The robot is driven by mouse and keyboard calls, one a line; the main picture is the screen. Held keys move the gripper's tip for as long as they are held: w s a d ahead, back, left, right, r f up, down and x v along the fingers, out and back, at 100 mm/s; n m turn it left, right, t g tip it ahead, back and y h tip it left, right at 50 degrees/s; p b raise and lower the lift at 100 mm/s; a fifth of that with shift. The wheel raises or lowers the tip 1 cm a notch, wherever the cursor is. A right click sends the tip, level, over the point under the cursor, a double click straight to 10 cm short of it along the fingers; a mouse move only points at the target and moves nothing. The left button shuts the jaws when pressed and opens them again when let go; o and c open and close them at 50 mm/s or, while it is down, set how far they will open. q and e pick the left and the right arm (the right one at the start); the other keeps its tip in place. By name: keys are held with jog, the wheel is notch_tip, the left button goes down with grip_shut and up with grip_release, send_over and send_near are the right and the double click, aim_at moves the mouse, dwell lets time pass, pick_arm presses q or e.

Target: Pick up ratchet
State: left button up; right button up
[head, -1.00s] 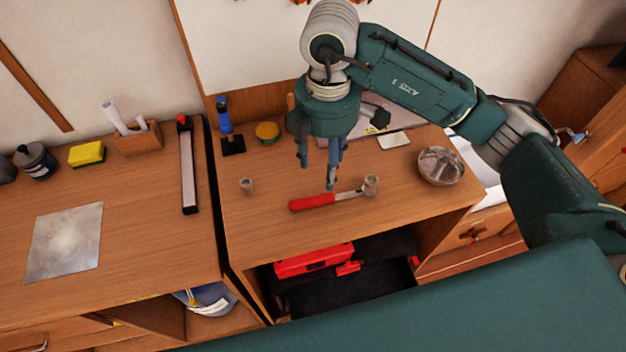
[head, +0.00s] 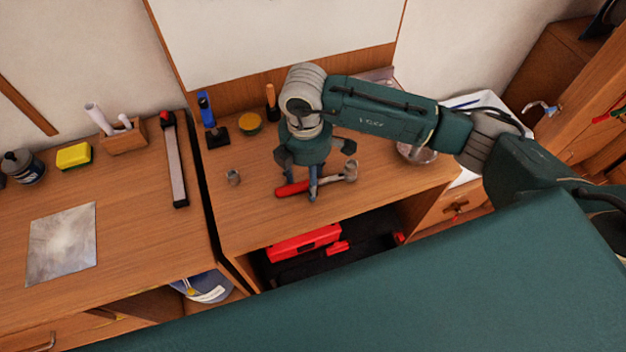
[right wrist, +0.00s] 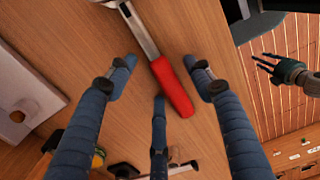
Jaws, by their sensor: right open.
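The ratchet lies on the wooden workbench, with a red handle (head: 291,188) at its left and a metal head (head: 350,171) at its right. My right gripper (head: 312,192) points down over the ratchet, partly covering its middle. In the right wrist view the red handle (right wrist: 174,88) lies between the spread blue fingers of this gripper (right wrist: 160,84). The fingers are open, and none is visibly closed on the handle. My left gripper (right wrist: 270,68) shows at the right edge of the right wrist view, away from the ratchet, its fingers spread.
A small metal cup-like piece (head: 233,177) stands left of the ratchet. A blue-handled tool (head: 210,121), a yellow round tin (head: 249,123) and a wooden-handled tool (head: 271,101) stand behind. A red toolbox (head: 303,243) sits on the shelf below.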

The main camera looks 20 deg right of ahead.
grip_shut()
jog(key=shift+r, duration=0.1)
